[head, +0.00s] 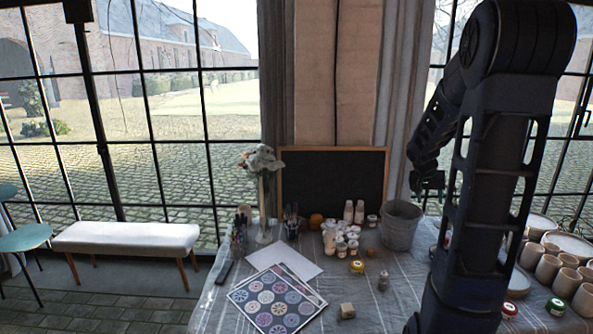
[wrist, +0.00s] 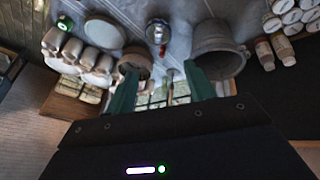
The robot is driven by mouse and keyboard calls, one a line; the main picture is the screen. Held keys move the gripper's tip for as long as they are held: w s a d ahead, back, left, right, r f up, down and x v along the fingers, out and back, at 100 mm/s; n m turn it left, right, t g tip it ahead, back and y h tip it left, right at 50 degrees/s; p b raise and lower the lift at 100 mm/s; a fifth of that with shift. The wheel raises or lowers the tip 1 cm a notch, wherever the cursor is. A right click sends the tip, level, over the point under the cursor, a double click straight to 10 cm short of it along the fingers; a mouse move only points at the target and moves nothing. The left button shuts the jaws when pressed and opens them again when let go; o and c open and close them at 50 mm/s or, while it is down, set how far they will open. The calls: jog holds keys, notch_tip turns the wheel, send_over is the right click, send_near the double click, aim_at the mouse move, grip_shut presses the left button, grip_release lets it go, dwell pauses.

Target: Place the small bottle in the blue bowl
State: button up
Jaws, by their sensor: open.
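No blue bowl can be made out in either view. Two small pale bottles (head: 348,211) stand upright side by side near the chalkboard in the head view. Similar bottles (wrist: 265,52) show at the right in the wrist view. A small yellowish bottle or jar (head: 383,281) also stands on the cloth; I cannot tell which one the task means. My gripper (wrist: 162,88) is open and empty, its two green fingers spread apart. In the head view, the arm's end (head: 428,182) hangs above the table's right part, apart from the bottles.
A grey bucket (head: 400,224) stands mid-table and shows close by the right finger in the wrist view (wrist: 219,50). Several clay cups (head: 548,268) fill the right. A patterned sheet (head: 277,300) lies front left. A flower vase (head: 264,200) stands behind.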

jog(key=s+a+r+n+y, duration=0.2)
jog(key=s+a+r+n, duration=0.1)
jog(key=s+a, duration=0.6)
jog(key=s+a+r+n+t+y, duration=0.1)
jog(key=s+a+r, duration=0.4)
jog(key=s, duration=1.2)
jog(key=a+n+y, duration=0.1)
jog(key=a, duration=0.3)
jog(key=shift+a+r+n+t+y, duration=0.2)
jog(key=shift+n+t+y, duration=0.1)
jog(key=shift+n, duration=0.1)
